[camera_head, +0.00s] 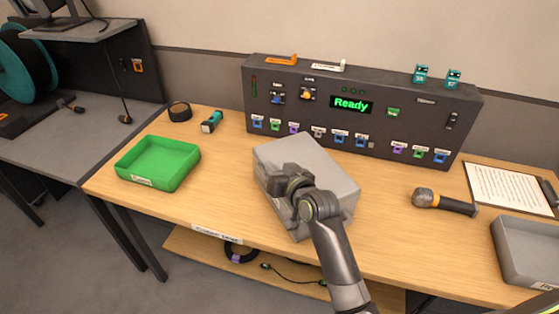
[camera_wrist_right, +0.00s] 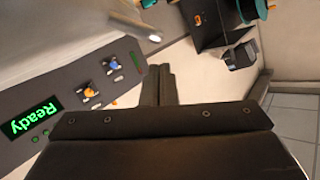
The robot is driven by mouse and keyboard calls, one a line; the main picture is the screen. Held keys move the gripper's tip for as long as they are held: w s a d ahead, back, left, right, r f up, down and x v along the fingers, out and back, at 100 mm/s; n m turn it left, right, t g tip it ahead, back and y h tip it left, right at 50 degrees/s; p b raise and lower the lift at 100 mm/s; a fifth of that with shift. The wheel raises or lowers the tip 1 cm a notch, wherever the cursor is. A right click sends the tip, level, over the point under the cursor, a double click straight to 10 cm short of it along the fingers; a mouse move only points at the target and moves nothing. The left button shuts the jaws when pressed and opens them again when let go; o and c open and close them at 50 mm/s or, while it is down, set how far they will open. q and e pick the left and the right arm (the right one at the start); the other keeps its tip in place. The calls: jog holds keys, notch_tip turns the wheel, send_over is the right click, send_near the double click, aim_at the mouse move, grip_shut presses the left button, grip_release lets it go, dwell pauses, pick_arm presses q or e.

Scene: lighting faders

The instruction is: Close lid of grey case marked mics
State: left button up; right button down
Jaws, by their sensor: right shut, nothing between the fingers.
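A grey case (camera_head: 331,172) sits on the middle of the wooden table, in front of the dark control panel. Its lid lies over it and looks down or nearly down; my right arm covers much of the front, so I cannot tell if a gap is left. No mics label shows on it. My right gripper (camera_head: 277,181) is over the left front part of the lid; I cannot tell whether it touches. In the right wrist view its fingers (camera_wrist_right: 160,85) are together and empty. My left gripper is not in view.
The control panel (camera_head: 300,89) with a green "Ready" display stands behind the case. A green tray (camera_head: 130,167) is on the left. A microphone (camera_head: 442,202), a paper sheet (camera_head: 497,187) and an open grey bin (camera_head: 499,240) are on the right.

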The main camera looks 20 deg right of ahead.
jog(key=shift+s+a+f+b, duration=0.1)
jog(key=shift+a+f+b, duration=0.1)
jog(key=shift+f, duration=0.3)
jog(key=shift+a+f+b, duration=0.1)
jog(key=shift+a+f, duration=0.1)
jog(key=shift+f, duration=0.3)
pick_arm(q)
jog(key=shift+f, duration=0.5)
pick_arm(e)
jog(key=shift+f, duration=0.15)
jog(key=shift+f, duration=0.1)
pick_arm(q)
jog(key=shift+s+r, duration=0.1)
pick_arm(e)
jog(key=shift+r+p, duration=0.4)
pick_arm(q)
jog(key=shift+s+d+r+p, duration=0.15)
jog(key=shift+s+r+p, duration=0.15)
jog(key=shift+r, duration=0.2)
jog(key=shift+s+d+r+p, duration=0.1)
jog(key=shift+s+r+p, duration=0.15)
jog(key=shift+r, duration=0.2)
pick_arm(e)
jog(key=s+d+r, duration=0.3)
jog(key=s+r, duration=0.3)
jog(key=s, duration=0.3)
jog(key=shift+s, duration=0.15)
jog(key=shift+f, duration=0.1)
